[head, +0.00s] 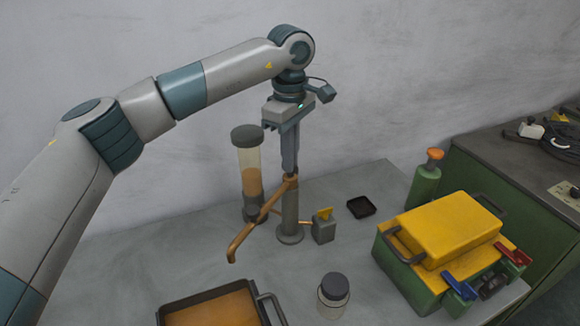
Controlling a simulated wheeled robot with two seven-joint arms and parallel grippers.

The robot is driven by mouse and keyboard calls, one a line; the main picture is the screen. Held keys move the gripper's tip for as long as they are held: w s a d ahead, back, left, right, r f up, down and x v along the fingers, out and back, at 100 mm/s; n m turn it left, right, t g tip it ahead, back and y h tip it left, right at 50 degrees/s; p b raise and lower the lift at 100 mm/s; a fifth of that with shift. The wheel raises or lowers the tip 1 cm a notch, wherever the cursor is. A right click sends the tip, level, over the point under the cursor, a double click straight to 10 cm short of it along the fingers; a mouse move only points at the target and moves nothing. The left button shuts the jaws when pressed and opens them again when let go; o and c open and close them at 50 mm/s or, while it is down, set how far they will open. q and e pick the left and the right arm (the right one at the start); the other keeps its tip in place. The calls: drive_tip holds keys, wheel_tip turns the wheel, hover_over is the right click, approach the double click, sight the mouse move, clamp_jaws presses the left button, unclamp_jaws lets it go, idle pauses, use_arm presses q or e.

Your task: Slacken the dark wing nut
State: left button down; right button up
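My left gripper (290,172) points straight down over the top of a grey post (290,215) on a round foot. Its fingers show nearly edge-on, so their gap cannot be judged. The fingertips are at the post's top, where a copper-coloured bent bar (265,212) crosses and slopes down to the left. I cannot make out a dark wing nut; the spot at the fingertips is partly hidden by the fingers. My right gripper is not in view.
A capped clear cylinder (249,172) stands close behind the post on the left.

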use_arm(q)
drive_tip(key=n+b, duration=0.3)
drive_tip(key=n, duration=0.2)
drive_tip(key=shift+s+f+n+b, duration=0.1)
drive_tip(key=shift+f+n+b, duration=0.2)
drive_tip(key=shift+f+b, duration=0.1)
drive_tip(key=shift+n, duration=0.4)
drive_tip(key=shift+n+b, duration=0.8)
drive_tip(key=shift+n, duration=0.4)
drive_tip(key=shift+r+n+b, duration=0.1)
drive_tip(key=shift+n+b, duration=0.35)
drive_tip(key=shift+n, duration=0.65)
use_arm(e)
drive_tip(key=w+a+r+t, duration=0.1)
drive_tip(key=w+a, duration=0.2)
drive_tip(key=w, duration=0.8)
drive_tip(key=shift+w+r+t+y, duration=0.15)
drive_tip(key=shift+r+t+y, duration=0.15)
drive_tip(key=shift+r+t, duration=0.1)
use_arm(q)
drive_tip(key=c, duration=2)
unclamp_jaws()
drive_tip(key=shift+r, duration=0.1)
drive_tip(key=shift+r, duration=0.1)
